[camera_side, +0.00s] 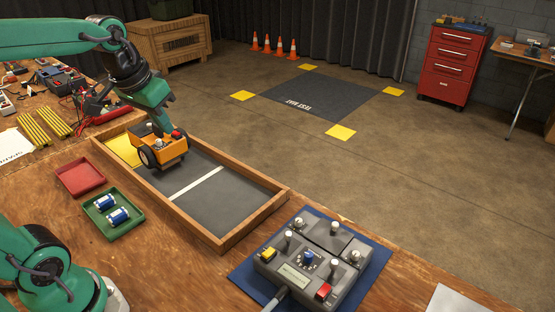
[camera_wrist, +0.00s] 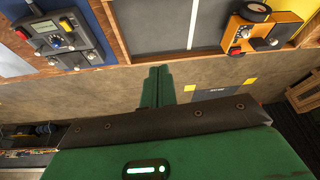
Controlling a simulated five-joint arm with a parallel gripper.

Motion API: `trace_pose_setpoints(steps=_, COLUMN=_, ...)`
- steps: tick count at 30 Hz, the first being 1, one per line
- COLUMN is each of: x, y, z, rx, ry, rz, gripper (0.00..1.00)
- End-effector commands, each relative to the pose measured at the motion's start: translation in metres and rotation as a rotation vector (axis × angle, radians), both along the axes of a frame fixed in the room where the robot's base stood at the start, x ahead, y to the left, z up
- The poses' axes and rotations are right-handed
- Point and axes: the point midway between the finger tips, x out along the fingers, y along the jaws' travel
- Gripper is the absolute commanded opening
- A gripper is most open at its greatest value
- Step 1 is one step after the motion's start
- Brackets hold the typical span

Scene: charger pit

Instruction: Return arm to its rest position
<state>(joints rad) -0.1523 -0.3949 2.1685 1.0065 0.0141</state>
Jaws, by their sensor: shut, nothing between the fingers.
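My green arm (camera_side: 60,38) reaches in from the upper left of the side view, its wrist bent downward. My gripper (camera_side: 163,118) points down and lines up with the orange rover (camera_side: 172,150), partly blocking sight of it. In the wrist view my gripper (camera_wrist: 160,70) is shut, its green fingers together with nothing between them. There the rover (camera_wrist: 285,32) is well to the right, apart from the fingers. It stands in the wooden-framed pit (camera_side: 255,222), beside the yellow patch (camera_side: 122,150).
A green tray (camera_side: 128,229) holds two blue batteries (camera_side: 117,216); the red tray (camera_side: 90,187) is empty. A control box (camera_side: 330,255) sits on a blue mat (camera_side: 240,277) at the right; it also shows in the wrist view (camera_wrist: 60,38). The dark test mat (camera_side: 340,95) on the floor is bare.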

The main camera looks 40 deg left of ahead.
Motion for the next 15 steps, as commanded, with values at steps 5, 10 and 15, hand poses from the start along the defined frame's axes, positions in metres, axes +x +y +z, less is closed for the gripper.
trace_pose_setpoints(steps=5, x=-0.032, y=-0.022, z=-0.01, rx=0.004, ry=-0.054, rz=-0.057, gripper=0.0)
trace_pose_setpoints(steps=10, x=-0.058, y=-0.036, z=-0.023, rx=0.006, ry=-0.096, rz=-0.102, gripper=0.0)
trace_pose_setpoints(steps=15, x=-0.073, y=-0.044, z=-0.034, rx=0.005, ry=-0.122, rz=-0.13, gripper=0.0)
